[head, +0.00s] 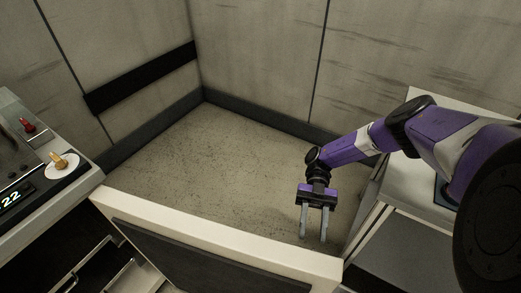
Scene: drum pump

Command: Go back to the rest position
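My gripper (314,222) hangs at the end of my purple arm, right of the middle of the head view. Its two grey fingers point down and stand apart, with nothing between them. It is over the floor, just behind the right part of a pale panel's top edge. No object is in its grasp. No marker of a rest position shows.
A pale panel (222,238) with a dark face stands in front. At the left is a console (20,185) with a lit display, a red knob (28,125) and a yellow knob (60,160). A pale cabinet (405,181) stands at the right. Bare floor (225,150) lies between the walls.

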